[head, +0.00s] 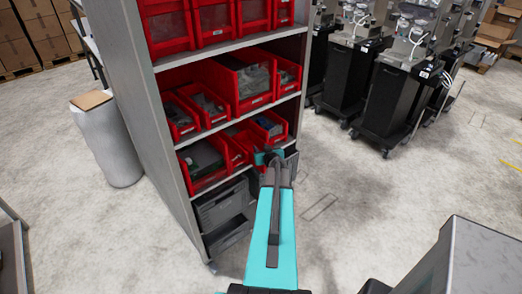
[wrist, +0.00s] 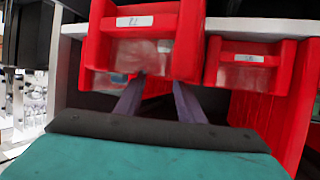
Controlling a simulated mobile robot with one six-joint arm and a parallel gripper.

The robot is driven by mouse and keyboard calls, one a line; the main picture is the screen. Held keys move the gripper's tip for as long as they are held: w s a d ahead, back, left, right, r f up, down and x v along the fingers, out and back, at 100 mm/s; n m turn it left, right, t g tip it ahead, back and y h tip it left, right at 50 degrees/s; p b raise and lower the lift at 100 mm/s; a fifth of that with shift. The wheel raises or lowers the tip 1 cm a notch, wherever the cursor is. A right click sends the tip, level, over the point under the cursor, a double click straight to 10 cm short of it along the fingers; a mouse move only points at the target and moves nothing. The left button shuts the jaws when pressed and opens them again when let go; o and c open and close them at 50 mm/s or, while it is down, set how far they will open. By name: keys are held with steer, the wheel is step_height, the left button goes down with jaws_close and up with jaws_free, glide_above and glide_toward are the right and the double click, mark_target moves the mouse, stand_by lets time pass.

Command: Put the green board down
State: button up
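My gripper (wrist: 160,84) shows in the wrist view with its two fingers apart. No other green board shows.
A grey shelf rack (head: 160,130) holds several red bins, with grey crates (head: 224,205) at the bottom. A white cylinder (head: 108,140) stands left of it. Black machines on wheels (head: 398,100) stand at the back right. The floor right of the rack is clear.

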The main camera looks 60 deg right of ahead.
steer(key=shift+r, duration=0.55)
steer(key=b+v, duration=0.1)
steer(key=v, duration=1.1)
steer(key=shift+s, duration=0.1)
stand_by(0.7)
